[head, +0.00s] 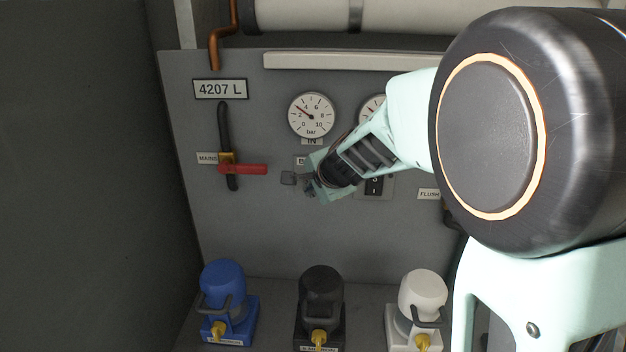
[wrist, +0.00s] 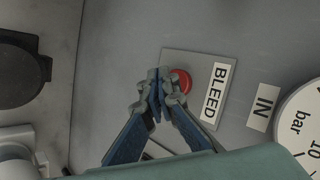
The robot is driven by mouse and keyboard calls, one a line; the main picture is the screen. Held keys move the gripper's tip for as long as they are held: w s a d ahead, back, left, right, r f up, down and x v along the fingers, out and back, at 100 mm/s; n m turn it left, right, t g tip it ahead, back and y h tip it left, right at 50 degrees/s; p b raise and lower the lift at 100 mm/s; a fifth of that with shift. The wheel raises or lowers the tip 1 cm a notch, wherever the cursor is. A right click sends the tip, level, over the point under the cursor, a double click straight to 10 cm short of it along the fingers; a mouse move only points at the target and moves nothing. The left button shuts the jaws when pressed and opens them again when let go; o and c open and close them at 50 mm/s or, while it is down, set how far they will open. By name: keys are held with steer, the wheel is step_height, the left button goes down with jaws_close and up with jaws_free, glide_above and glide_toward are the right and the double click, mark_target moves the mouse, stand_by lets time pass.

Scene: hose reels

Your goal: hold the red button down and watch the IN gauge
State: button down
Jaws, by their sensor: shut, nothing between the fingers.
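The red button (wrist: 182,80) shows in the wrist view on a grey plate beside the BLEED label (wrist: 216,90). My gripper (wrist: 159,88) is shut and empty, its fingertips in front of the button's left part. I cannot tell whether they touch or press it. In the head view my gripper (head: 309,187) is at the panel below the IN gauge, and the button is hidden. The round white IN gauge (head: 312,115) is clear in the head view, its needle between 2 and 4 bar. In the wrist view only part of the gauge (wrist: 304,122) shows.
A second gauge (head: 371,106) is partly behind my arm. The MAINS valve (head: 243,169) with a red handle is left of my gripper. Blue (head: 224,295), black (head: 321,295) and white (head: 422,295) capped units stand below. A pipe runs along the top.

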steer(key=shift+w, duration=0.4)
steer(key=shift+w+r, duration=0.1)
steer(key=shift+w, duration=0.5)
stand_by(2.1)
steer(key=shift+s, duration=0.2)
stand_by(1.3)
steer(key=shift+s, duration=0.8)
steer(key=shift+s+a, duration=0.1)
steer(key=shift+s, duration=2.4)
